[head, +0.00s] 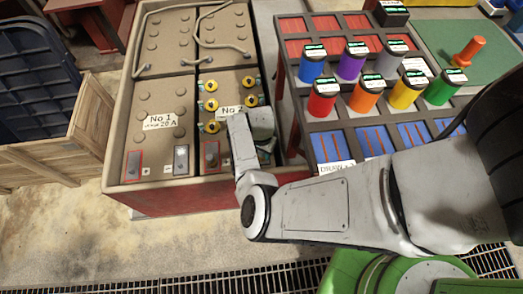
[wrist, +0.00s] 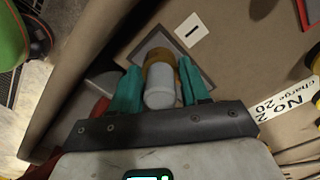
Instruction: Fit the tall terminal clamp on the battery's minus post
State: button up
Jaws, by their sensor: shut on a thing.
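My gripper (wrist: 160,84) has its teal fingers shut on either side of the clamp, which shows in the wrist view as an orange-brown band (wrist: 160,58) with a rounded grey cylinder in front of it. It is over a dark square pad beside the minus mark (wrist: 191,30) on the battery top (wrist: 240,55). I cannot tell whether the band is around the minus post or above it; the post is not clearly seen. In the head view the No 2 battery (head: 235,82) is at the centre, and my wrist hides its minus corner and most of the gripper.
The No 1 battery (head: 152,92) stands to the left, with bare grey posts. To the right a rack holds several coloured jars, such as a red one (head: 322,96). Yellow-capped fittings (head: 211,104) lie close behind my wrist. A wooden crate (head: 62,150) is at far left.

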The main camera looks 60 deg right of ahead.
jog(key=o, duration=1.3)
jog(key=shift+c, duration=0.2)
notch_tip(320, 180, up, 11)
jog(key=p, duration=0.3)
jog(key=shift+f, duration=0.1)
